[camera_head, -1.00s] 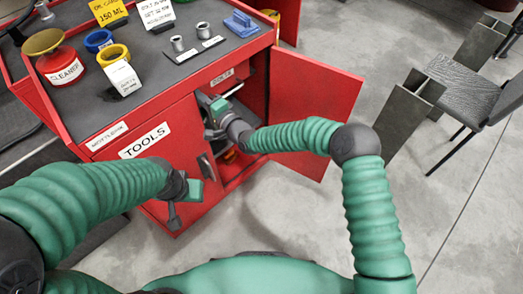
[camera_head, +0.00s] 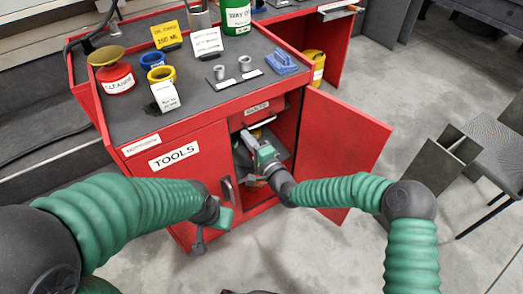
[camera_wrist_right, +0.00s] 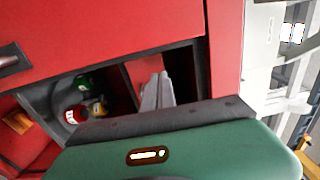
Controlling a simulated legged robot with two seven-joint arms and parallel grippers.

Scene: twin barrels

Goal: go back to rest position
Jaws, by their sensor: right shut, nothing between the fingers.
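My right gripper (camera_head: 247,140) reaches to the opening of the red tool cabinet (camera_head: 200,168), beside its open right door (camera_head: 344,148). In the right wrist view its two grey fingers (camera_wrist_right: 158,84) are together, with nothing between them. My left gripper (camera_head: 199,244) hangs low in front of the shut door marked TOOLS. Its fingers are small and dark there, and I cannot tell whether they are apart.
A can with a red band (camera_wrist_right: 75,114) shows inside the cabinet. A dark chair (camera_head: 490,150) stands at the right. Floor lies open between.

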